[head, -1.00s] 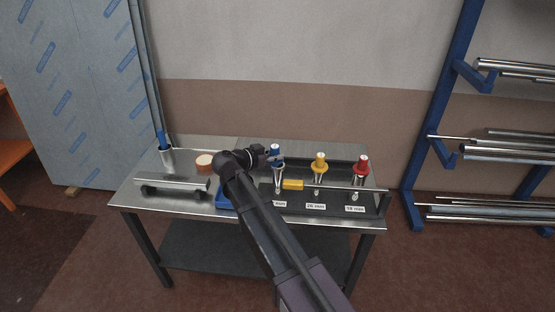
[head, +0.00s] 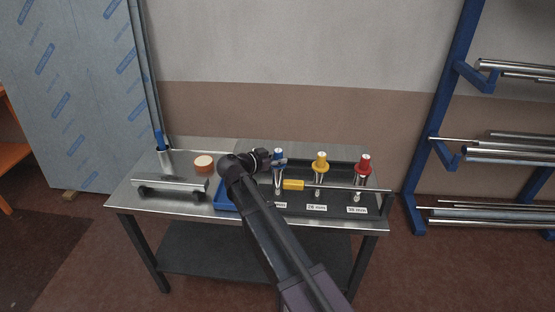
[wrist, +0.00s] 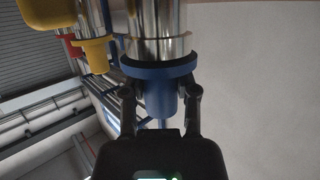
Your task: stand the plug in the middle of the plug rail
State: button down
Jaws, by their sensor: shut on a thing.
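My gripper (head: 276,160) is shut on the blue plug (head: 278,154) at the back of the bench. In the wrist view, the gripper's fingers (wrist: 163,95) close on the plug's blue handle (wrist: 160,100), with its blue flange and chrome body beyond. The plug looks upright over the left end of the plug rail (head: 345,188); I cannot tell whether it is seated. A yellow plug (head: 320,162) stands in the middle and a red plug (head: 363,164) at the right. The wrist view also shows the yellow plug (wrist: 92,52). My arm partly hides the left label.
A yellow-handled thing (head: 293,185) lies just right of my arm. A metal tube (head: 170,187) on black supports, a tan roll (head: 204,163) and a cup (head: 165,158) with a blue item occupy the bench's left side. A blue rack of tubes (head: 440,140) stands to the right.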

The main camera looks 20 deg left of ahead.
jog(key=shift+f, duration=0.15)
jog(key=shift+c, duration=1.9)
grip_release()
jog(key=p+v, duration=0.4)
jog(key=v, duration=1)
jog(key=shift+r, duration=0.3)
jog(key=shift+w+d, duration=0.1)
jog(key=shift+w, duration=0.05)
